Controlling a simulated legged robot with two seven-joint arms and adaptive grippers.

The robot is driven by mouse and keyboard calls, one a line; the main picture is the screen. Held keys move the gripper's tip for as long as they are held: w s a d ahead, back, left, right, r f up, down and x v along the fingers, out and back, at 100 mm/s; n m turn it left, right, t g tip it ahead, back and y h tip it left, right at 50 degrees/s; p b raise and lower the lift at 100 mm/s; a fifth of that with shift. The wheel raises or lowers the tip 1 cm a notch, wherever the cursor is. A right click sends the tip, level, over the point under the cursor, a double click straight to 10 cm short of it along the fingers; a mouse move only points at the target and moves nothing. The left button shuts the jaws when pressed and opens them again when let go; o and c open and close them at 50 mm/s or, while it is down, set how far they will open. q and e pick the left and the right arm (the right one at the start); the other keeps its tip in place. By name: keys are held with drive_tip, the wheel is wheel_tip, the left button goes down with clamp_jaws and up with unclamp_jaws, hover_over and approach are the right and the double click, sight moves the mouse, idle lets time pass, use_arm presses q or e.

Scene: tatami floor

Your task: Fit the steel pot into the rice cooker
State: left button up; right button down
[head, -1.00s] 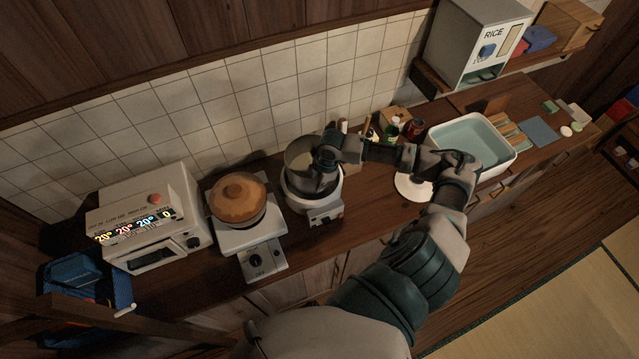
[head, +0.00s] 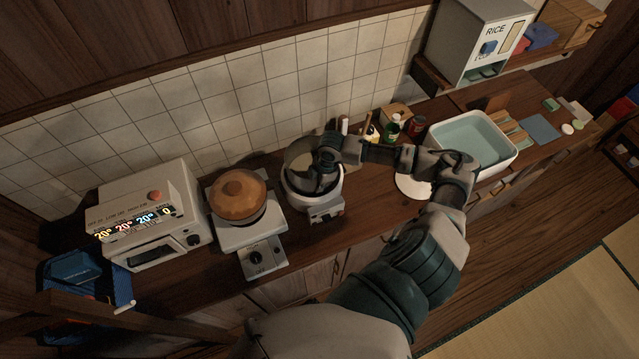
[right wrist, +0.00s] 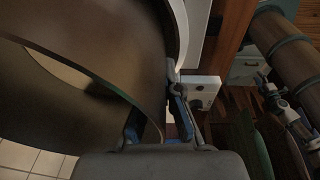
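The steel pot (head: 298,160) is a grey open cylinder at the white rice cooker (head: 326,209) on the counter. Its lower part is within or just above the cooker's opening; I cannot tell how deep it sits. My right gripper (head: 324,184) reaches down at the pot's right side. In the right wrist view the pot's curved wall (right wrist: 110,45) runs between the fingers (right wrist: 160,115), with the right finger leaning against its outside. The left finger is partly hidden by the wall. The cooker's white rim (right wrist: 181,30) curves beside the pot. My left gripper is not in view.
A stove (head: 262,258) bearing a lidded brown pot (head: 238,193) stands left of the cooker, with a toaster oven (head: 150,215) beyond. Bottles (head: 391,127) stand to the right, near a white plate (head: 408,187) and a water-filled basin (head: 470,140). A tiled wall is behind.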

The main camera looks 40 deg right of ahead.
drive_tip(key=shift+w+f+b, duration=0.1)
drive_tip(key=shift+f+b, duration=0.2)
drive_tip(key=shift+f, duration=0.9)
drive_tip(key=shift+f, duration=0.2)
